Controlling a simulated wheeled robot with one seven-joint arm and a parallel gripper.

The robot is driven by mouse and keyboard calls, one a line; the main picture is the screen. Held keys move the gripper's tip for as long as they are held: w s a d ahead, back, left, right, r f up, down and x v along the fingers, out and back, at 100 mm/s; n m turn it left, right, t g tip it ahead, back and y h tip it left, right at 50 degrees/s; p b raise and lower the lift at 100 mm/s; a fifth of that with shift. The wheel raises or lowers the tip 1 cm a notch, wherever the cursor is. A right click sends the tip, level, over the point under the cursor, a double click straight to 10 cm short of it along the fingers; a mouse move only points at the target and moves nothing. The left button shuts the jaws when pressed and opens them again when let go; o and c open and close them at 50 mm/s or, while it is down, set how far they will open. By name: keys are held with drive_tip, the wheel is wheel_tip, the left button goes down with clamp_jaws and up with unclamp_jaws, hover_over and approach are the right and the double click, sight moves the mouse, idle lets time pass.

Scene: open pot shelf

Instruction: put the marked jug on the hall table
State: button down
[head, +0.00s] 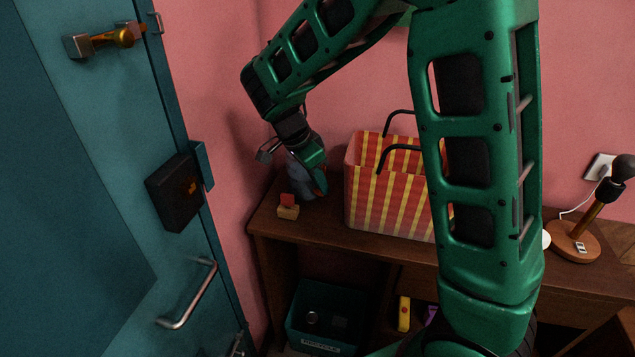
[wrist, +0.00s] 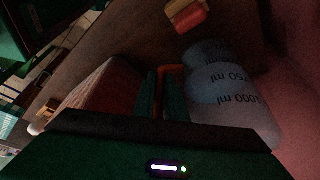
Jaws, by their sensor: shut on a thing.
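The marked jug (head: 299,178) is a blue-grey vessel at the left end of the hall table (head: 330,228), partly hidden by my gripper (head: 317,178). In the wrist view the jug (wrist: 228,92) is pale with dark volume marks such as 750 and 1000 ml. My gripper (wrist: 162,98) is shut at the jug's side, where an orange part, seemingly its handle, shows beside the fingers. The jug is over the tabletop and looks upright; I cannot tell whether its base touches the wood.
A red and yellow striped bag (head: 375,203) stands close right of the jug. A small block with a red top (head: 288,209) sits in front of it. A lamp (head: 573,240) is at the right. A teal door (head: 110,130) is at the left. A bin (head: 322,325) is below.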

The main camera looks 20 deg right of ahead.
drive_tip(key=c, duration=1.8)
unclamp_jaws()
drive_tip(key=v, duration=1.2)
drive_tip(key=shift+r, duration=0.1)
